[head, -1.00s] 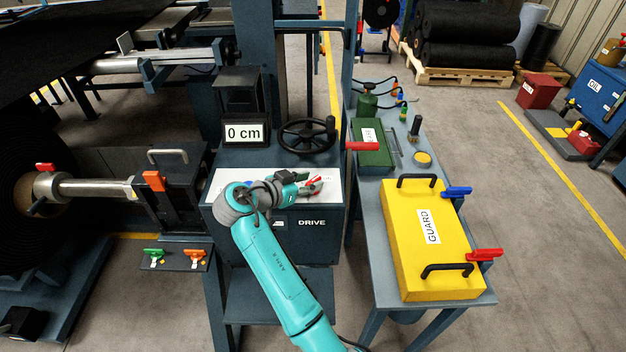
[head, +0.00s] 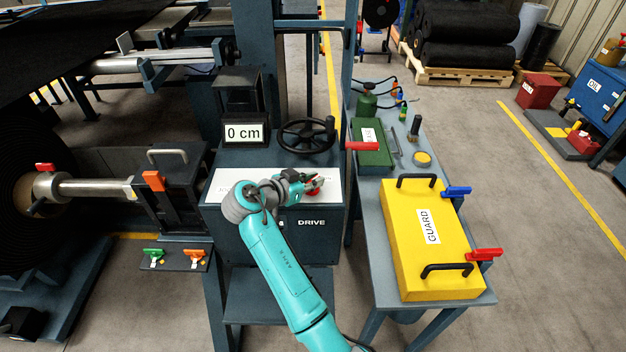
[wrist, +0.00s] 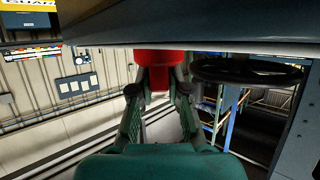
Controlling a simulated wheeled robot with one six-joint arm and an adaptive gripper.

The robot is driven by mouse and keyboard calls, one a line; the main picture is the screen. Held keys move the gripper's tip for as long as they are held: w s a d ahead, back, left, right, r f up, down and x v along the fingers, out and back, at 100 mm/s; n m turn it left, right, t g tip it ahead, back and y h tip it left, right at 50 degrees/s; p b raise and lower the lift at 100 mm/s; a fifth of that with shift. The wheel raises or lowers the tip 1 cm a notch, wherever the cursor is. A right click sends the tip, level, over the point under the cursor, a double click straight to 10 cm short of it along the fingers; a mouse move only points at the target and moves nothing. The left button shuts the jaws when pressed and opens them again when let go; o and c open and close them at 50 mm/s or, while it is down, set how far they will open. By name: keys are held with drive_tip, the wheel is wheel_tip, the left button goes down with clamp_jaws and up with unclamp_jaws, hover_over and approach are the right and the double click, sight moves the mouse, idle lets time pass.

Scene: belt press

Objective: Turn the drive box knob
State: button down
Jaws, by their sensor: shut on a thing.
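The drive box (head: 238,235) is a dark blue cabinet with a white top panel and a "DRIVE" label on its front. Its red knob (wrist: 160,60) shows in the wrist view between the fingertips of my gripper (wrist: 160,88). In the head view my gripper (head: 312,187) lies over the white panel, with only a bit of red showing at its tip. My gripper is shut on the red knob. My teal arm covers part of the panel and the front label.
A black handwheel (head: 306,136) and a "0 cm" display (head: 244,133) stand behind the panel. On the right, a bench (head: 380,287) carries a yellow guard (head: 405,255) with red and blue handles. A red lever (head: 362,146) juts out near the drive box.

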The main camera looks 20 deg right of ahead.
drive_tip(key=n+t+y, duration=0.3)
drive_tip(key=n, duration=0.1)
drive_tip(key=shift+t, duration=0.4)
drive_tip(key=n+t+y, duration=0.2)
drive_tip(key=n+y, duration=0.2)
drive_tip(key=shift+w+n+t+y, duration=0.1)
drive_tip(key=shift+n+t+y, duration=0.2)
drive_tip(key=shift+t+y, duration=0.1)
drive_tip(key=n+y, duration=0.5)
drive_tip(key=shift+a+t+y, duration=0.1)
drive_tip(key=shift+t+y, duration=0.2)
drive_tip(key=shift+a+n+g+y, duration=0.15)
drive_tip(key=shift+n+g+y, duration=0.25)
drive_tip(key=shift+n+y, duration=0.7)
drive_tip(key=shift+a+n+g+y, duration=0.1)
drive_tip(key=shift+n+g+y, duration=0.3)
drive_tip(key=shift+n+y, duration=0.7)
drive_tip(key=c, duration=1.1)
unclamp_jaws()
drive_tip(key=shift+c, duration=0.2)
